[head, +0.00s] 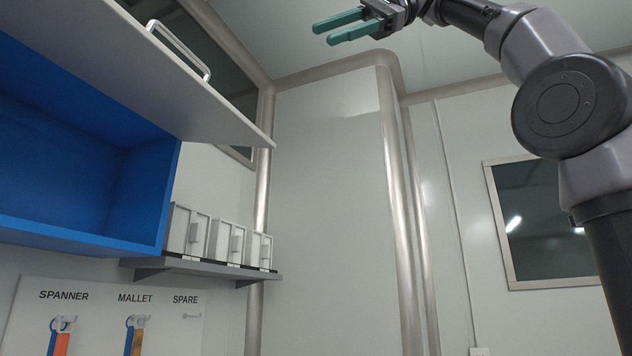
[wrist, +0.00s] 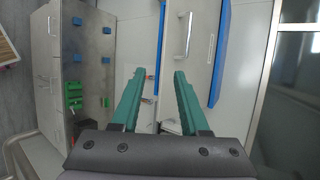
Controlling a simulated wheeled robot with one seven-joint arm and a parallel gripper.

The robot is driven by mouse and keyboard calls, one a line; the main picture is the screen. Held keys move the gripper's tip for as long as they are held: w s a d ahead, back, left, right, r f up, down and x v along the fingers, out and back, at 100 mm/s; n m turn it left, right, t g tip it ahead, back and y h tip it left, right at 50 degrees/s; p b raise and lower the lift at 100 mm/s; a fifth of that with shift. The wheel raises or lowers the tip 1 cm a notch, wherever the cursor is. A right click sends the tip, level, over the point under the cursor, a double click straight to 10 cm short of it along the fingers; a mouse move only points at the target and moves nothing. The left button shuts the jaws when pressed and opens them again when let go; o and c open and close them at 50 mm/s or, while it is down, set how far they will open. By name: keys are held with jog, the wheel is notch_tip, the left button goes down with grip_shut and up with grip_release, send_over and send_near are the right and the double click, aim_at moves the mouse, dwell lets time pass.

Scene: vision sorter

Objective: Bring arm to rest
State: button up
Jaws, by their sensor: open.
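My arm is raised at the upper right of the head view. My gripper (head: 338,27) is high up near the ceiling, with green fingers pointing left. The fingers are apart and nothing is between them. In the wrist view my gripper (wrist: 160,73) also shows open and empty, well away from the surfaces beyond it.
A blue cabinet (head: 70,180) with its white door (head: 130,75) raised is at the left. Below it are a shelf (head: 215,271) with white boxes (head: 228,242) and a tool board (head: 105,320) with a spanner and mallet. A window (head: 545,220) is at the right.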

jog(key=w+d+f+m+t+h, duration=0.1)
jog(key=w+d+f+t+h, duration=0.2)
jog(key=w+f, duration=0.75)
jog(key=w+d+f+m+t+h, duration=0.25)
jog(key=w+d+f, duration=0.35)
jog(key=f, duration=0.8)
jog(key=s+d+f+t+h, duration=0.1)
jog(key=d+f, duration=0.5)
jog(key=f, duration=0.9)
jog(key=d+f+n+t+h, duration=0.1)
jog(key=d+f+h, duration=0.2)
jog(key=f, duration=1.2)
jog(key=d, duration=0.3)
jog(key=shift+s+f, duration=0.15)
jog(key=shift+s, duration=0.2)
jog(key=shift+n, duration=0.35)
